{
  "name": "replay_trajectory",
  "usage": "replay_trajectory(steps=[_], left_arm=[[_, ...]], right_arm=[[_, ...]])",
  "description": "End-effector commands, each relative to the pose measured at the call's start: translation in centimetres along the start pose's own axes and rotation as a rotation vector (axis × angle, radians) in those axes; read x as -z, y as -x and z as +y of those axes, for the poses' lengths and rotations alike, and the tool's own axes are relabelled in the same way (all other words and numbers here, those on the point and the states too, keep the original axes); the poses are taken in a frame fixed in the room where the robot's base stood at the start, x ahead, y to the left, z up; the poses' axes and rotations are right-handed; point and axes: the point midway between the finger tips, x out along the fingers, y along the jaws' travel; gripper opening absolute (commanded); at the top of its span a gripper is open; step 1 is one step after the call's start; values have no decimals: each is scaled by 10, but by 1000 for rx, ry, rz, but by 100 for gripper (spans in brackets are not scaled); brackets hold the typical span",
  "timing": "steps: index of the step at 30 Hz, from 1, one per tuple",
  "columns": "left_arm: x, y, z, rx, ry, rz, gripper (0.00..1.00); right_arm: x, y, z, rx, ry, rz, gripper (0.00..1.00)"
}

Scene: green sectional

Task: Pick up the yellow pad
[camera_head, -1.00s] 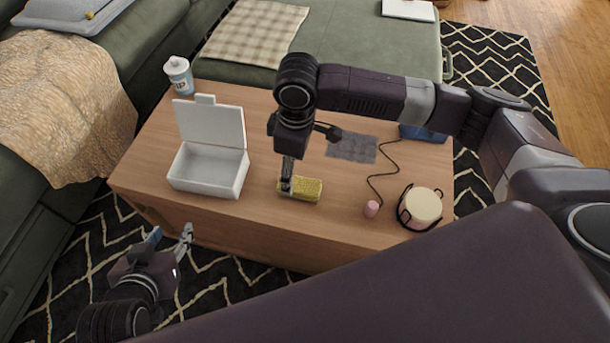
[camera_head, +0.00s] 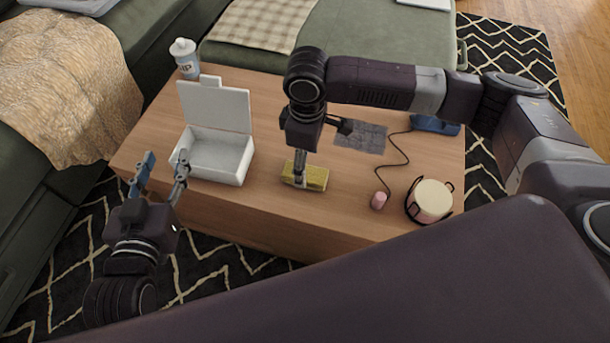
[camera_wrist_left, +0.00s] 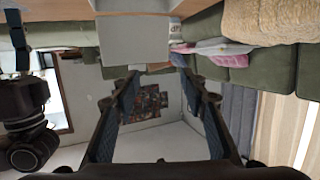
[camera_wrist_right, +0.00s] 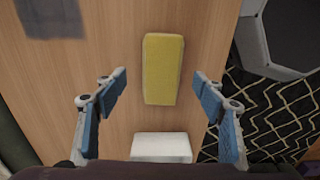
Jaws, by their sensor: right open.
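The yellow pad (camera_head: 315,178) lies on the wooden table near its front edge. My right gripper (camera_head: 300,182) points down at it in the head view and hides part of it. In the right wrist view the pad (camera_wrist_right: 163,69) lies beyond and between the open fingertips of my right gripper (camera_wrist_right: 160,82), with clear gaps on both sides. I cannot tell its exact height above the pad. My left gripper (camera_head: 165,165) is open and empty, in front of the table's left side. Its spread fingers also show in the left wrist view (camera_wrist_left: 157,78).
A white box (camera_head: 222,155) with its lid up stands left of the pad. A white bottle (camera_head: 186,60) is at the back left. A grey cloth (camera_head: 360,137), a pink cylinder (camera_head: 379,200) and a round cream-topped item (camera_head: 433,198) with a dark frame lie to the right.

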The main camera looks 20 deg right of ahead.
Motion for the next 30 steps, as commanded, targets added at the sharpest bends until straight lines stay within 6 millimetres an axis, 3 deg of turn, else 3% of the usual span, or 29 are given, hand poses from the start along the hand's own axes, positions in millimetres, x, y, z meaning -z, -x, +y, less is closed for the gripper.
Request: replay_trajectory(steps=[9, 15, 25, 30], left_arm=[[60, 1, 8, -17, 4, 277, 40], [87, 9, 11, -24, 7, 402, 40], [95, 12, 12, -25, 8, 436, 40], [95, 12, 12, -25, 8, 435, 40]], right_arm=[[2, -24, -3, 0, -1, -1, 64], [2, -34, -3, -1, 0, -2, 64], [2, -36, -3, -1, 0, -1, 64], [2, -36, -3, -1, 0, -1, 47]])
